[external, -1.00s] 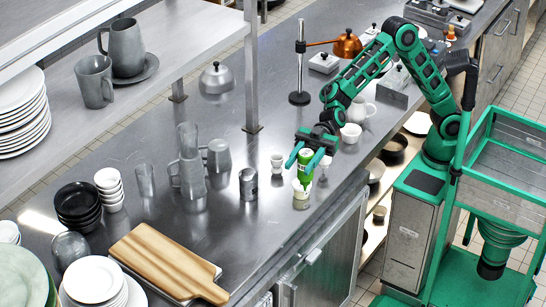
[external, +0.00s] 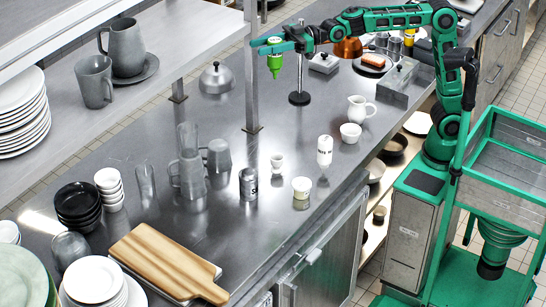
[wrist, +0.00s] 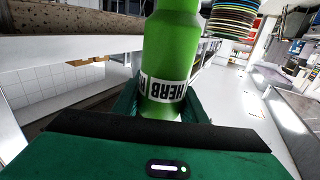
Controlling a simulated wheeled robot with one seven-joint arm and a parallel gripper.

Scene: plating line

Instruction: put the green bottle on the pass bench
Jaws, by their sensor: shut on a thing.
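The green bottle (external: 274,66) hangs from my gripper (external: 272,47) high over the back part of the steel bench (external: 235,120), its narrow end pointing down in the external view. In the wrist view the green bottle (wrist: 172,50) stands between the fingers (wrist: 160,103), with a white label reading "HERB" upside down. My gripper is shut on it. The bottle touches nothing below. I cannot tell which surface is the pass bench; the long steel bench and a raised steel shelf (external: 185,50) are in view.
A white bottle (external: 324,152), a small pot (external: 301,186) and a cup (external: 277,163) stand near the bench's front edge. A post (external: 252,75) and a stand (external: 299,96) rise near my gripper. Bare steel lies left of the stand.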

